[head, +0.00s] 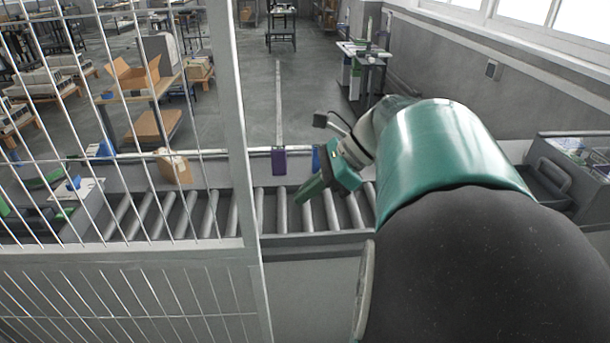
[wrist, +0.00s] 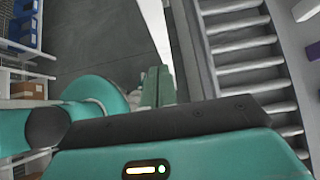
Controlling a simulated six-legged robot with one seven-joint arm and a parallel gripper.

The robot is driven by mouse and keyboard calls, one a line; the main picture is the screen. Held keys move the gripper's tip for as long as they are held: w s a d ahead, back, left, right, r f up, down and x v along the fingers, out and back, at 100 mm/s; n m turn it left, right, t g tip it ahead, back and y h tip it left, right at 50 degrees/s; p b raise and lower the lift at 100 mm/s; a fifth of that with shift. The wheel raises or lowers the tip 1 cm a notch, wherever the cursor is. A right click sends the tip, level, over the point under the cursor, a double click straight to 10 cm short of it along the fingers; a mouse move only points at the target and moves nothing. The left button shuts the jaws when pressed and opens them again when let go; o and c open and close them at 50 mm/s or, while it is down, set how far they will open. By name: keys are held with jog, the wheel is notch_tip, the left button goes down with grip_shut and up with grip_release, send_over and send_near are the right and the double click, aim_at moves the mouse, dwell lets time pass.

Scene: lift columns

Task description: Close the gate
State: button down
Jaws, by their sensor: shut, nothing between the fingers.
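The gate (head: 235,130) is a light grey frame with wire mesh, filling the left of the head view. Its upright edge post stands left of the picture's middle, and a cross rail runs low across it. My gripper (head: 306,194) is right of that post, apart from it in the picture, over the roller conveyor. Its green fingers are shut and empty. They also show in the wrist view (wrist: 158,87), close to a pale straight strip that could be the gate's edge; I cannot tell. The gate's hinge and latch are not clearly visible.
A roller conveyor (head: 210,212) runs across behind the gate. A purple bin (head: 279,161) hangs on the rail behind it. A grey tray unit (head: 560,165) stands at the right by the wall. Open floor (head: 265,90) lies beyond the conveyor, with tables and boxes farther back.

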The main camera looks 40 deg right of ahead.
aim_at(255, 219)
jog(key=shift+w+a+f, duration=0.6)
jog(key=shift+w+a, duration=0.15)
jog(key=shift+a, duration=0.25)
jog(key=shift+w+a+f, duration=0.55)
jog(key=shift+w+a, duration=0.15)
jog(key=shift+a, duration=0.25)
jog(key=shift+w+a+f, duration=0.6)
jog(key=shift+w+a, duration=0.15)
jog(key=shift+a, duration=0.25)
jog(key=shift+a, duration=0.1)
